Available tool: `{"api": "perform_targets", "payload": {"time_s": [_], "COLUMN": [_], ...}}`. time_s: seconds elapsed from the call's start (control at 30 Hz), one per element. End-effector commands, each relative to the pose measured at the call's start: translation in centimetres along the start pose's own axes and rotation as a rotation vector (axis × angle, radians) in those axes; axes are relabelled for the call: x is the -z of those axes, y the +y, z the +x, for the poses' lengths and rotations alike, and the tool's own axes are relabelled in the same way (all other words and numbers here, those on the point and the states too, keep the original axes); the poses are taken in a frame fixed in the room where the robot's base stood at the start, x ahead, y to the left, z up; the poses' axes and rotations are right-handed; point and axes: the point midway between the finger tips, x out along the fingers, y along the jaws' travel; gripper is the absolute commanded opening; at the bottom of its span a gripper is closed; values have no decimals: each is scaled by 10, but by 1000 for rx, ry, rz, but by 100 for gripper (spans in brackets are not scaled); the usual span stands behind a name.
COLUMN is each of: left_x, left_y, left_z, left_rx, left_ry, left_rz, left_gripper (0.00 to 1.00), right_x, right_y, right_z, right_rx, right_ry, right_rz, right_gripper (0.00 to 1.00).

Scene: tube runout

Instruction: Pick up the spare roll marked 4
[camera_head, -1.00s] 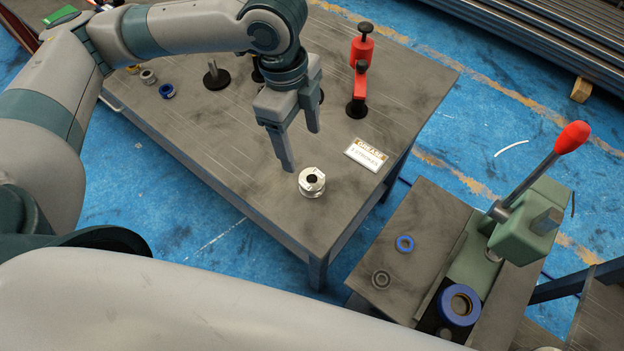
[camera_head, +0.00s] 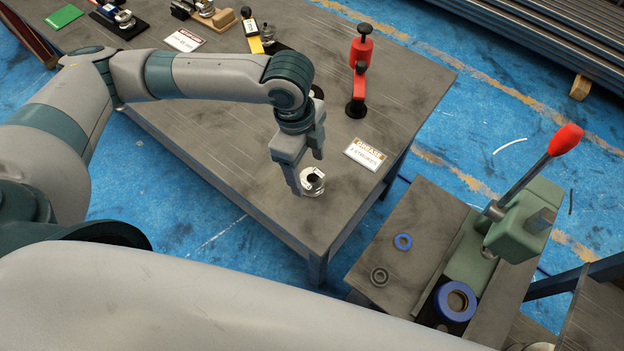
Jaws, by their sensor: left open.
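A silver metal roll (camera_head: 313,182) with a dark bore stands upright near the front corner of the grey table (camera_head: 240,165). No number is legible on it from here, so I cannot tell whether it is the roll marked 4. My left gripper (camera_head: 307,175) is open and lowered at this roll. One finger is at its left side and the other is behind its upper edge, partly covering it. Contact is not clear. My right gripper is out of view.
A red stand (camera_head: 360,75) and a grease sign (camera_head: 367,154) are on the table to the right. A press with a red-knobbed lever (camera_head: 565,140) stands at the right.

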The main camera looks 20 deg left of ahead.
Motion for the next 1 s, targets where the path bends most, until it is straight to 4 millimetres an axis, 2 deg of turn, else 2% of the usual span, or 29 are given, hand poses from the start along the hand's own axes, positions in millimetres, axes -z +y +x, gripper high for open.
{"api": "perform_targets", "payload": {"time_s": [0.17, 0.3, 0.5, 1.0], "left_x": [1, 4, 4, 3], "left_y": [-1, -3, -4, -4], "left_z": [10, 26, 48, 52], "left_rx": [-4, -5, -2, -1], "left_ry": [-2, -2, 0, 0], "left_rz": [-2, -1, -1, 0], "left_gripper": [68, 68, 68, 68], "right_x": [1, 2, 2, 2], "right_y": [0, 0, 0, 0], "right_z": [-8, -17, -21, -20], "right_rx": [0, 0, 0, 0], "right_ry": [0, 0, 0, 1], "right_rz": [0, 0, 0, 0], "right_gripper": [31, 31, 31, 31]}}
